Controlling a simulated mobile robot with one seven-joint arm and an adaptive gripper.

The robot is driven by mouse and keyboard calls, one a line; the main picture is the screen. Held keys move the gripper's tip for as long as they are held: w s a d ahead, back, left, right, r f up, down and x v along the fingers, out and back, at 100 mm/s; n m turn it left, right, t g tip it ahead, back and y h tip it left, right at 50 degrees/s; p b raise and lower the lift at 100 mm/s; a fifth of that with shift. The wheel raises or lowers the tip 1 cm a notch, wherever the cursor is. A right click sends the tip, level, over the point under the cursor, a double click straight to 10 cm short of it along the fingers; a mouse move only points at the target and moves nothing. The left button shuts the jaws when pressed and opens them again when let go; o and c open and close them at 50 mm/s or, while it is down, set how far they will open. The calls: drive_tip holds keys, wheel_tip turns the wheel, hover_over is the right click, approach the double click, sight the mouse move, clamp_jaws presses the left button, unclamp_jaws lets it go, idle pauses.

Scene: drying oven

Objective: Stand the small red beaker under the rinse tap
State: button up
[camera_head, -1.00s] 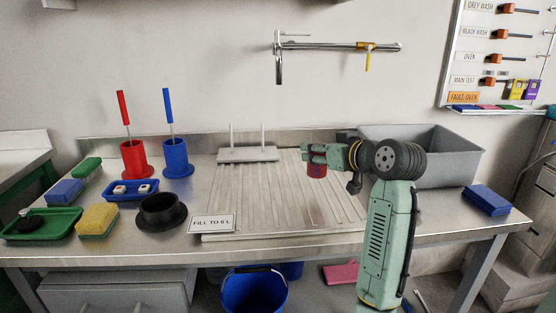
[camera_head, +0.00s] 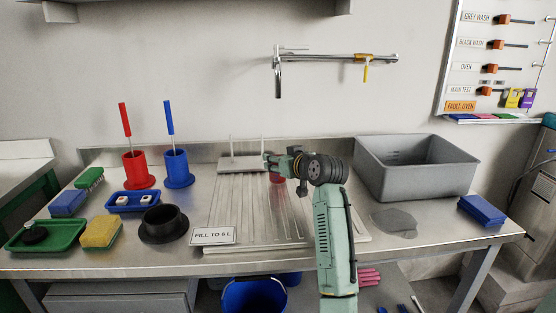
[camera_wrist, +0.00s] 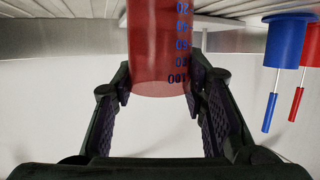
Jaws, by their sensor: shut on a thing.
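The small red beaker (camera_head: 277,179) is over the back part of the ribbed drainboard (camera_head: 235,215). In the wrist view the beaker (camera_wrist: 157,45) shows red and see-through with blue graduation marks. My gripper (camera_head: 270,163) is shut on it, with one dark finger on each side in the wrist view (camera_wrist: 159,80). In the head view my gripper hides the beaker's upper part. The rinse tap (camera_head: 278,80) hangs from the wall, its spout pointing down above the beaker in the picture. I cannot tell whether the beaker's base touches the board.
A pegged rack (camera_head: 240,162) stands just left of my gripper. A grey basin (camera_head: 415,170) is at the right. Red (camera_head: 138,170) and blue (camera_head: 177,168) brush holders and a black ring-shaped stand (camera_head: 164,225) are at the left. The board's front is mostly clear.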

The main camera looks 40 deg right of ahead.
drive_tip(key=shift+f, duration=0.2)
drive_tip(key=shift+f, duration=0.1)
drive_tip(key=shift+f, duration=0.15)
drive_tip(key=o, duration=0.8)
drive_tip(key=shift+o, duration=0.2)
drive_tip(key=shift+r, duration=0.25)
drive_tip(key=b+v, duration=0.2)
drive_tip(key=v, duration=1)
